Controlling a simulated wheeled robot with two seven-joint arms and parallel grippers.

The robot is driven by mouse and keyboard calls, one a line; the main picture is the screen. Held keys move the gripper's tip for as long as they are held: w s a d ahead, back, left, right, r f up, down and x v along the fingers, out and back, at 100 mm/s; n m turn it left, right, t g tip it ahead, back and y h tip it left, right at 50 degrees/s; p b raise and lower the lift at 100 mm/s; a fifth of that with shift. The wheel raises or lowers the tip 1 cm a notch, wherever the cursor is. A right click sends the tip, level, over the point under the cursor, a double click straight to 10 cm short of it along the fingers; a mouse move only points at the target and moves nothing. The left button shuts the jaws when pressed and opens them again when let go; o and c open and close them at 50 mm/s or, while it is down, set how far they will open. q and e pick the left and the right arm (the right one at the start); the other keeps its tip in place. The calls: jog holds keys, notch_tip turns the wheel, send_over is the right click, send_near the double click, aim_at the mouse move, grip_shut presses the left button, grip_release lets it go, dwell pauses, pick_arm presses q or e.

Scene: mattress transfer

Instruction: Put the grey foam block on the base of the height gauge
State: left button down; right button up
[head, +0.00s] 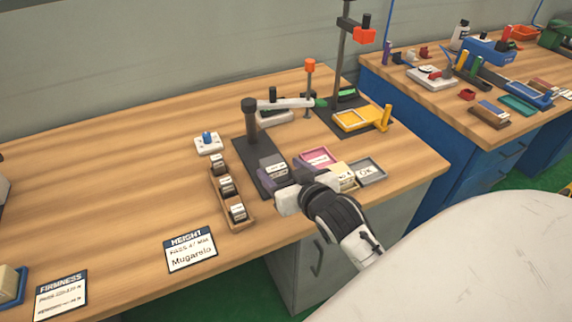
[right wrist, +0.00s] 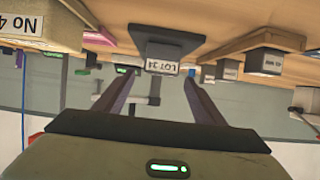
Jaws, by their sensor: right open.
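The height gauge (head: 250,110) stands on the wooden bench with a dark base plate (head: 243,153), a post and a pale horizontal arm. The grey foam block (head: 272,171), with a white label, rests on the front part of that base. In the right wrist view, which is upside down, the block (right wrist: 165,52) reads LOT 24 and sits on the dark base (right wrist: 165,33). My right gripper (head: 284,182) is low at the front of the base. Its dark fingers (right wrist: 155,88) are open, with the block beyond their tips and apart from them. My left gripper is out of view.
A wooden rack (head: 234,222) with labelled blocks stands left of the base. The HEIGHT card (head: 190,252) lies at the front edge.

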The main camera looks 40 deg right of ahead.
jog(key=shift+v, duration=1.2)
